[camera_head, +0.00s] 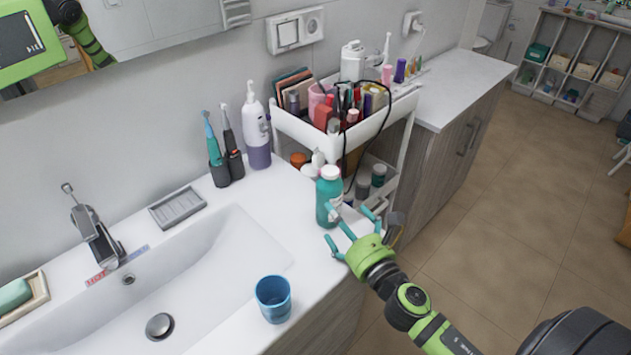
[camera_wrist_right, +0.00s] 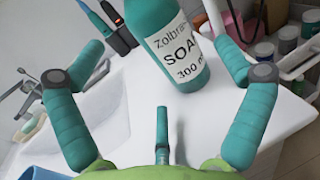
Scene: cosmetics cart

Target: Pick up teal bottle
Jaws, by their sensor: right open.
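The teal bottle (camera_head: 328,192) has a white cap and stands upright on the counter's right end, beside the cart. In the right wrist view the bottle (camera_wrist_right: 168,40) shows its white soap label, and its top is cut off. My right gripper (camera_head: 350,222) is open just in front of the bottle, to its lower right in the head view. In the wrist view its teal fingers (camera_wrist_right: 160,75) are spread to the left and right of the bottle, with a third finger below. I see a gap between the fingers and bottle. My left gripper is not in view.
A white cart (camera_head: 335,145) full of cosmetics stands behind the bottle. A blue cup (camera_head: 273,298) is at the counter's front edge. The sink (camera_head: 215,265) lies left. A white and purple pump bottle (camera_head: 256,130) and toothbrushes (camera_head: 228,140) stand by the wall.

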